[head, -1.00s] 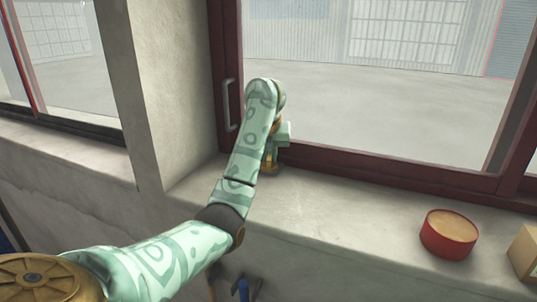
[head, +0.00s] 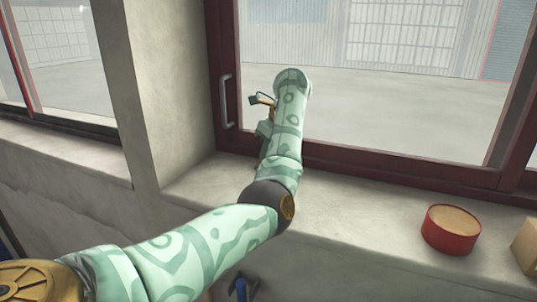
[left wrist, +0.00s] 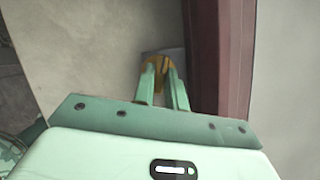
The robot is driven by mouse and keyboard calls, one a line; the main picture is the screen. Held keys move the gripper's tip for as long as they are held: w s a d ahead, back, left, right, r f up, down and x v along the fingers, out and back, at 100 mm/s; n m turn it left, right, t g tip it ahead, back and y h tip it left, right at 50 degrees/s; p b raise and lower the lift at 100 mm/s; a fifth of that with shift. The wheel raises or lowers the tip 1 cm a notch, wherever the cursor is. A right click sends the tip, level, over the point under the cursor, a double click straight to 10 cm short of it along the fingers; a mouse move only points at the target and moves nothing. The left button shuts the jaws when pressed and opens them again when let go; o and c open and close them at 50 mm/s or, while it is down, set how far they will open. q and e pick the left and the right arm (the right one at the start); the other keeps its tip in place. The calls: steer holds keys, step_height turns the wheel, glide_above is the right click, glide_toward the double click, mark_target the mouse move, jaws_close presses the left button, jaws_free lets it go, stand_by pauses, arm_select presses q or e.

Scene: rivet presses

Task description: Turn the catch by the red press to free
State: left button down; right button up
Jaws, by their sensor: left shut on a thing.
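My left gripper (left wrist: 163,72) is shut on a yellow-orange piece (left wrist: 154,62) in the left wrist view, which looks like the catch. A small grey plate (left wrist: 176,54) shows just behind this piece, beside the dark red window frame. In the head view my left arm reaches up to the window's lower left corner. I see no red press in these frames. My right gripper is not in view.
The dark red window frame (head: 400,172) borders the pale sill (head: 335,195). A grey handle (head: 227,102) is on its left upright. A round red tin (head: 450,230) and a tan box (head: 526,248) stand at the sill's right. The sill between arm and tin is clear.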

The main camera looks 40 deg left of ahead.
arm_select(q)
steer(key=shift+w+n+g, duration=0.1)
steer(key=shift+n+g, duration=0.7)
steer(key=shift+n, duration=1.1)
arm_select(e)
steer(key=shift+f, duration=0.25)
arm_select(q)
steer(key=c, duration=1.4)
jaws_free()
steer(key=shift+a, duration=0.1)
steer(key=shift+c, duration=0.2)
